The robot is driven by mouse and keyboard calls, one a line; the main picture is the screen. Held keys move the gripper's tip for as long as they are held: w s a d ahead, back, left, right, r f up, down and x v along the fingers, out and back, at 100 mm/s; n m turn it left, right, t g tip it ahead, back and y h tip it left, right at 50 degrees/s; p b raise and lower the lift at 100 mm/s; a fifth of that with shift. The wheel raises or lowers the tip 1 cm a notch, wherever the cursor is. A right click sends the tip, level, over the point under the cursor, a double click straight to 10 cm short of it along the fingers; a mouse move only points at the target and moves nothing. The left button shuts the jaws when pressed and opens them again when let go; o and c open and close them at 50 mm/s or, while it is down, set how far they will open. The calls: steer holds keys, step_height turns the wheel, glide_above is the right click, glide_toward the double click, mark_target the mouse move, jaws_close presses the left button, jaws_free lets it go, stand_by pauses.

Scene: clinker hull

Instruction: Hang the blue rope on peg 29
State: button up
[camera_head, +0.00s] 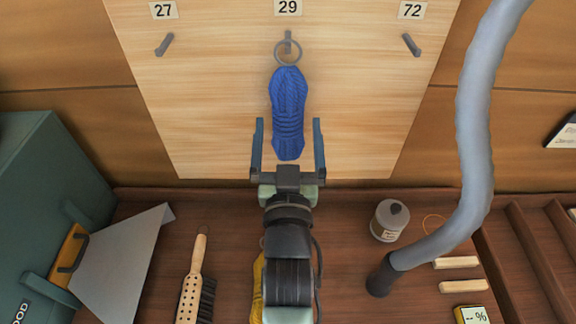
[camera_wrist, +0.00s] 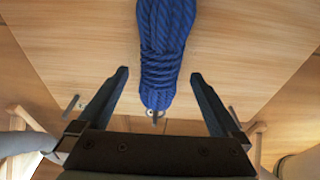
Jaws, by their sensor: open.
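The blue rope (camera_head: 288,110) is a tied bundle with a metal ring (camera_head: 288,52) at its top. The ring overlaps peg 29 (camera_head: 288,42) and appears to hang around it, under the label 29 (camera_head: 288,7). The bundle hangs down in front of the wooden board. My gripper (camera_head: 289,125) is open, with one finger on each side of the bundle's lower part and a gap on both sides. In the wrist view, the blue rope (camera_wrist: 166,45) lies beyond and between the spread fingers of my gripper (camera_wrist: 160,73).
Empty peg 27 (camera_head: 164,45) and peg 72 (camera_head: 411,45) flank it on the board (camera_head: 365,130). Below are a brush (camera_head: 193,275), a jar (camera_head: 390,220) and a yellow item (camera_head: 257,285) partly behind my arm. A thick grey hose (camera_head: 476,130) rises at right; a green cabinet (camera_head: 40,190) stands left.

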steer(key=s+f+b, duration=0.2)
steer(key=s+b, duration=0.1)
steer(key=s, duration=0.8)
steer(key=shift+s+b, duration=0.3)
steer(key=w+r+t, duration=0.3)
steer(key=r+t, duration=0.1)
steer(key=r, duration=1.5)
steer(key=s+r+t, duration=0.1)
steer(key=s+r, duration=0.2)
steer(key=r, duration=0.6)
steer(key=s+r+t, duration=0.2)
steer(key=r, duration=0.6)
steer(key=shift+s+r, duration=0.4)
